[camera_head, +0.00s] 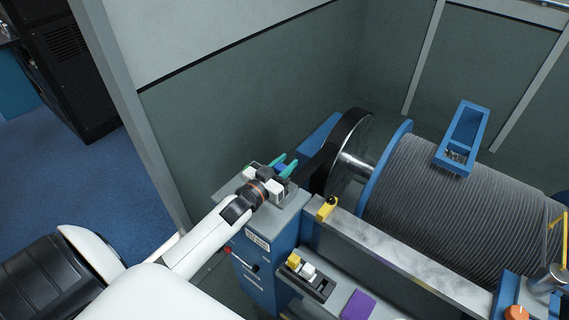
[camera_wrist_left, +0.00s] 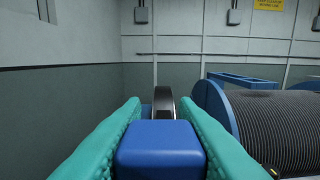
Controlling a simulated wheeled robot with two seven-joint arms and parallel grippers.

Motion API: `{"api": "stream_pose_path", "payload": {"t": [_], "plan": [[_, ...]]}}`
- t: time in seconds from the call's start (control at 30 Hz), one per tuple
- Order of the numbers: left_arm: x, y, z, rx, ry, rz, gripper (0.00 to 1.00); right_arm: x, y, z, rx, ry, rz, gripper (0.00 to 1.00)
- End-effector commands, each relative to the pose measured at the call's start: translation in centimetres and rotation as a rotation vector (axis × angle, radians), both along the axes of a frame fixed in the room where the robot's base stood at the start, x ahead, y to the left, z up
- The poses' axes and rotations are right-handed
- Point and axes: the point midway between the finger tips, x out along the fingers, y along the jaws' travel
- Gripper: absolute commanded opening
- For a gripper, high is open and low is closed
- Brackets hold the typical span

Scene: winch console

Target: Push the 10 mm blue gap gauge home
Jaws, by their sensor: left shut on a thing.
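My left gripper (camera_head: 284,167) has teal fingers and is over the top of the blue cabinet at the left end of the winch. In the left wrist view my left gripper (camera_wrist_left: 160,140) is shut on a blue block, the blue gap gauge (camera_wrist_left: 160,148), which sits between the two teal fingers. A little of the blue gauge (camera_head: 281,169) also shows between the fingers in the head view. The gauge's far end and any slot for it are hidden. Beyond it stands the dark brake disc (camera_head: 338,150). My right gripper is not in view.
The winch drum (camera_head: 440,200) with grey rope is to the right, with a blue open frame (camera_head: 466,135) above it. A wall stands behind the gripper.

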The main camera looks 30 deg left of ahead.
Motion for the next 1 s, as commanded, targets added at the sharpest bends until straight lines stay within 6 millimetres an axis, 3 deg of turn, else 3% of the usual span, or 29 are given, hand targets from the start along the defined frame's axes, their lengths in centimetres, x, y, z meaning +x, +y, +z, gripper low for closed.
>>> {"api": "stream_pose_path", "payload": {"t": [1.0], "plan": [[0.0,0.0,-2.6,-0.001,-0.001,0.000,0.03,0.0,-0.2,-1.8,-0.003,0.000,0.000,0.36]]}}
